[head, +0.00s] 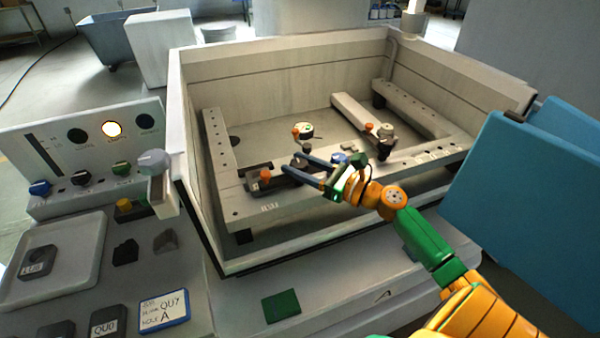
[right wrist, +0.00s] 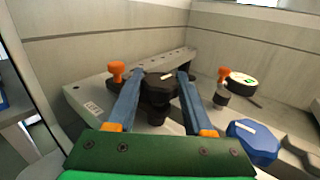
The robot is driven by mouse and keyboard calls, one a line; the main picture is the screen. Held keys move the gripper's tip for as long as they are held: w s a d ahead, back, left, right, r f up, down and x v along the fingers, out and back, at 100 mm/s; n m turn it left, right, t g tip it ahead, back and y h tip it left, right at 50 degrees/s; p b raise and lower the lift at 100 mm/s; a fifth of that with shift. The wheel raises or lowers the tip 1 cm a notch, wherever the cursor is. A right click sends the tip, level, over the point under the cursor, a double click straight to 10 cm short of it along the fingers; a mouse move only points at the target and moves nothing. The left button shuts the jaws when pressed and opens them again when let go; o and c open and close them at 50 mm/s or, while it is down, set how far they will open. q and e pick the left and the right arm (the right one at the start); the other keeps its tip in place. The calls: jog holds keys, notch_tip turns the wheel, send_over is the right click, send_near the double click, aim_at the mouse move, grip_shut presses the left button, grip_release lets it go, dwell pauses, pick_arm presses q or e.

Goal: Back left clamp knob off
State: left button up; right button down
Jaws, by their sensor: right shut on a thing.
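My right gripper (head: 296,161) reaches into the machine tank from the right. In the right wrist view its two blue fingers (right wrist: 157,84) are closed on opposite sides of a black clamp knob (right wrist: 160,80) with a pale mark on top. The knob sits over a dark clamp with an orange-topped pin (right wrist: 116,72) at its left; that pin also shows in the head view (head: 265,175). In the head view the fingers partly hide the clamp. A blue knob (right wrist: 252,141) is right of the fingers, apart from them. My left gripper is not in view.
The tank's walls (head: 290,70) surround the pale work frame (head: 325,190). Another clamp with an orange pin (head: 369,127) stands to the right. A control panel (head: 90,150) and grey tray (head: 60,255) are at left; a blue panel (head: 530,190) is at right.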

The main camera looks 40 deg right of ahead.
aim_at(307, 168)
jog(key=shift+n+g+y+b, duration=0.4)
jog(key=shift+n+y+b, duration=0.2)
jog(key=shift+y, duration=0.3)
jog(key=c, duration=0.7)
grip_release()
jog(key=shift+c, duration=0.2)
jog(key=o, duration=0.5)
jog(key=shift+w+a, duration=0.1)
jog(key=shift+w, duration=0.05)
jog(key=shift+c, duration=0.2)
jog(key=b+v, duration=0.1)
jog(key=v, duration=0.5)
jog(key=shift+f+b, duration=0.2)
jog(key=shift+b, duration=0.1)
jog(key=shift+s+d+r, duration=0.2)
jog(key=shift+s+d, duration=0.1)
jog(key=shift+s, duration=0.2)
